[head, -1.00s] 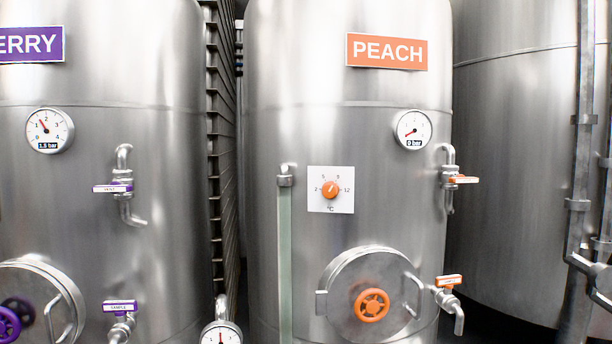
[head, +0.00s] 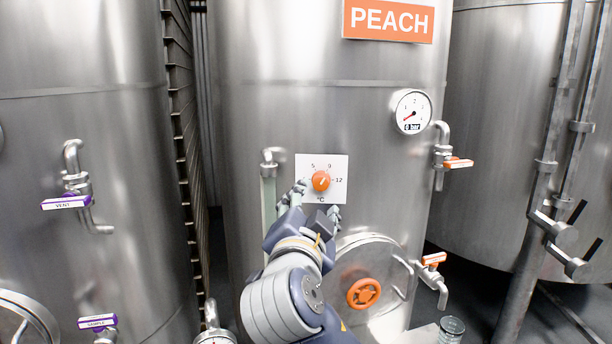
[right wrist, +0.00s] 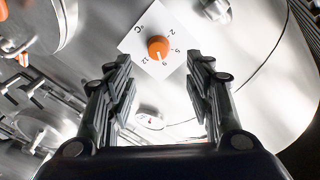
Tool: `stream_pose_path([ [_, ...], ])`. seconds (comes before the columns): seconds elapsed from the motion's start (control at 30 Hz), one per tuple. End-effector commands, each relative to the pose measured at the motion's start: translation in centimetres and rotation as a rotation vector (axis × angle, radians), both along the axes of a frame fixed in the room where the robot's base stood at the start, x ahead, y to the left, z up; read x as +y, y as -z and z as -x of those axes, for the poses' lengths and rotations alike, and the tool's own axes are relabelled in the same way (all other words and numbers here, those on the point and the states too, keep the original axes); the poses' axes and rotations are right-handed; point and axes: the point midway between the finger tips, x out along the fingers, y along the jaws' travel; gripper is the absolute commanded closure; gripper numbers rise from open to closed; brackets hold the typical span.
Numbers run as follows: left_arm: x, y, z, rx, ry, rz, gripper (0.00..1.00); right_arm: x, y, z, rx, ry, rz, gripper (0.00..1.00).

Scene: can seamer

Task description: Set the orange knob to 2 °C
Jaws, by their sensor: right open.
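The orange knob (head: 321,181) sits on a white square dial plate (head: 335,165) on the front of the PEACH tank. The knob's pale mark points up and right, seemingly toward 9. My right gripper (head: 318,202) is just in front of and below the knob. In the right wrist view, its open fingers (right wrist: 159,58) stand on both sides of the knob (right wrist: 158,48), apart from it. My left gripper is out of view.
A round hatch with an orange handwheel (head: 364,293) lies below the dial. A vertical sight tube (head: 268,195) stands left of the plate. A pressure gauge (head: 411,111) and orange-handled valves (head: 458,162) are on the right. A glass (head: 452,330) stands at the bottom.

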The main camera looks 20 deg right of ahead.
Motion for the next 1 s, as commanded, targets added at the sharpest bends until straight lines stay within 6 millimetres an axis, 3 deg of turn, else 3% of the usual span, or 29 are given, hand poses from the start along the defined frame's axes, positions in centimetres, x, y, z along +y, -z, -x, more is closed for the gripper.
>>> stream_pose_path([
  [0.5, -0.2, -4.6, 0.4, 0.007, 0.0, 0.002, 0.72, -3.5, -0.3, -8.0, 0.004, 0.004, 0.007, 0.51],
  [0.7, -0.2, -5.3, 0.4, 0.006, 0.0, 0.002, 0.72, -4.0, 0.0, -9.4, 0.005, 0.001, 0.006, 0.51],
  [1.0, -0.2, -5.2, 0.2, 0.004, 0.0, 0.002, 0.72, -4.1, 0.1, -9.7, 0.003, -0.001, 0.004, 0.51],
])
